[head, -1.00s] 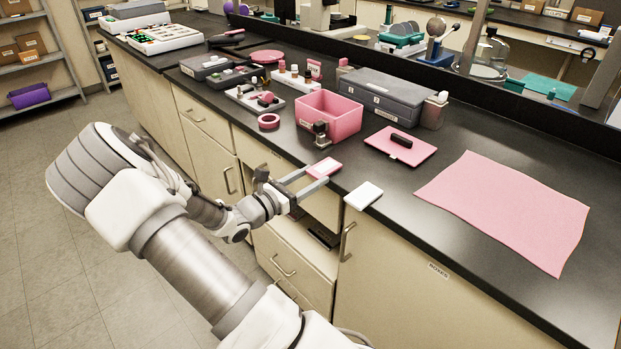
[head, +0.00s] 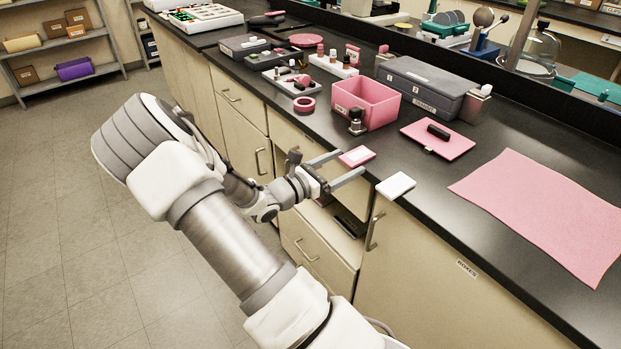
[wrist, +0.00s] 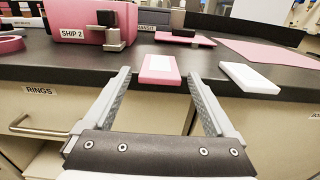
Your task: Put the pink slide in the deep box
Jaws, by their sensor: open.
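The pink slide (head: 357,156), a small flat pink block with a pale label, lies at the counter's front edge. It also shows in the wrist view (wrist: 160,70). My gripper (head: 350,163) is open and empty at the counter edge. In the wrist view its fingertips (wrist: 160,75) flank the slide's near end, one each side, apart from it. A deep, open-topped pink box (head: 375,108) stands behind the slide; its label reads SHIP 2 in the wrist view (wrist: 80,22). The box's floor is hidden in the wrist view.
A white slide-like block (head: 396,185) lies close right of the pink slide. A small dark-and-metal device (head: 357,122) stands before the pink box. A pink tray (head: 440,142) holds a black item. A grey case (head: 425,85) stands behind. A drawer (head: 325,235) is open below my gripper.

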